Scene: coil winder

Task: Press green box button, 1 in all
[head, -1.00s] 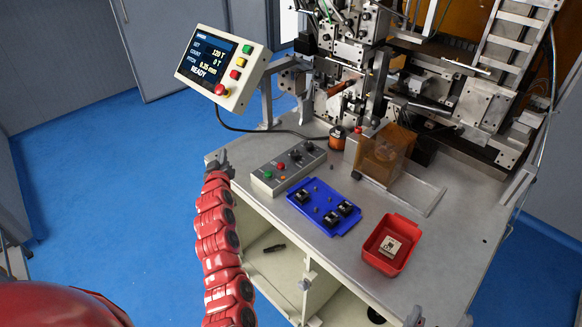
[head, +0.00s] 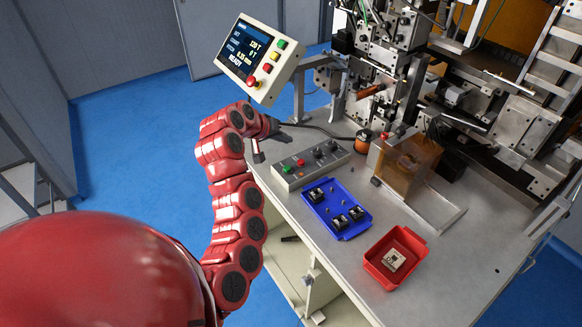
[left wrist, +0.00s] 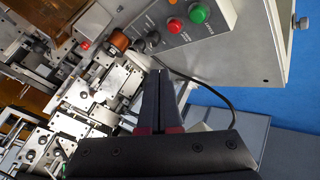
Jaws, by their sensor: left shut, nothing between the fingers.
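The grey button box (head: 313,167) sits on the table's near left part. Its green button (head: 287,169) is at the left end, beside a red button (head: 301,162). The shut fingers of my left gripper (left wrist: 160,74) hold nothing there. My right gripper is not in view.
A tilted display panel (head: 258,60) with its own colored buttons stands behind my left gripper. A blue tray (head: 343,226) with black parts and a red bin (head: 411,236) lie right of the box. The winder (head: 400,60) fills the back. A dark cable (head: 318,126) runs behind the box.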

